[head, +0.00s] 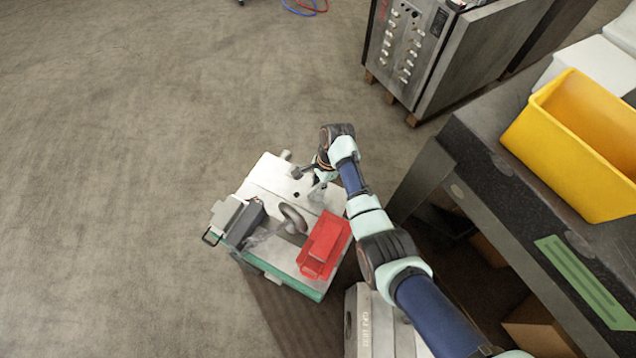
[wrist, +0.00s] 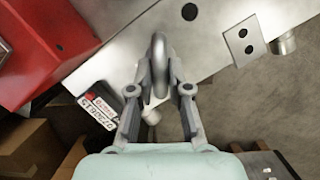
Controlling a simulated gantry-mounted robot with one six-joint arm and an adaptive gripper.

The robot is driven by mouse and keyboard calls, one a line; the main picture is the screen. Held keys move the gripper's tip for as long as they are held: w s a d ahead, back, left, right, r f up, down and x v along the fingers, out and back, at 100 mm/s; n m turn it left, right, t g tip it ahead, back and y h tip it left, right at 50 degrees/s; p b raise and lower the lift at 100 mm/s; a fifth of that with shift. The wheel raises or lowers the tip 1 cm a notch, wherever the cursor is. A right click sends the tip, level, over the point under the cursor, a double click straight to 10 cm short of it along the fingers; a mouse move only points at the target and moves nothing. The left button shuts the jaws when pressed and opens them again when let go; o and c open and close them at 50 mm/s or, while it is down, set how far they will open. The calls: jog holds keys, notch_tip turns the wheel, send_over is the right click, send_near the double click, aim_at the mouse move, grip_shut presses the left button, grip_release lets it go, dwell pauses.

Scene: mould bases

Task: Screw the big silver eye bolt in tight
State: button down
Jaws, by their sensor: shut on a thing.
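My gripper (wrist: 159,90) is shut on the ring of a grey metal eye bolt (wrist: 160,50) in the wrist view. The ring stands edge-on between the two fingers, over the edge of the pale mould plate (wrist: 110,65). Its shank is hidden, so I cannot tell whether it is in a hole. In the head view my gripper (head: 316,187) is at the right side of the mould base (head: 262,180), and the held bolt is not clear there. A larger-looking dark grey ring (head: 292,218) lies or stands on the plate, left of the red bin.
A red bin (head: 325,245) sits on the plate, also at upper left in the wrist view (wrist: 45,40). A dark grey item (head: 247,222) is at the plate's left. A workbench with a yellow bin (head: 575,150) stands right. Open floor lies left.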

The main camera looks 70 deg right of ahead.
jog(key=shift+r+m+p, duration=0.35)
jog(key=shift+m+p, duration=0.45)
jog(key=shift+p, duration=0.2)
jog(key=m+h+p, duration=0.1)
jog(key=m+p, duration=0.1)
jog(key=m, duration=0.1)
jog(key=shift+t+p, duration=0.3)
jog(key=shift+p, duration=0.1)
jog(key=m+p, duration=0.2)
jog(key=m, duration=0.1)
jog(key=shift+a+f+h, duration=0.1)
jog(key=shift+h, duration=0.2)
jog(key=shift+f+m+p, duration=0.25)
jog(key=shift+m+p, duration=0.1)
jog(key=shift+m, duration=0.35)
jog(key=shift+a+r+m+h+p, duration=0.1)
jog(key=shift+r+m+h+p, duration=0.1)
jog(key=shift+m+p, duration=0.3)
jog(key=shift+r+m+h+p, duration=0.1)
jog(key=shift+m+h+p, duration=0.1)
jog(key=shift+m+p, duration=0.3)
jog(key=m+p, duration=0.1)
jog(key=m, duration=0.2)
jog(key=shift+f+h+p, duration=0.1)
jog(key=shift+h+p, duration=0.2)
jog(key=shift+h, duration=0.1)
jog(key=m, duration=0.4)
jog(key=shift+f+h, duration=0.3)
jog(key=shift+h, duration=0.1)
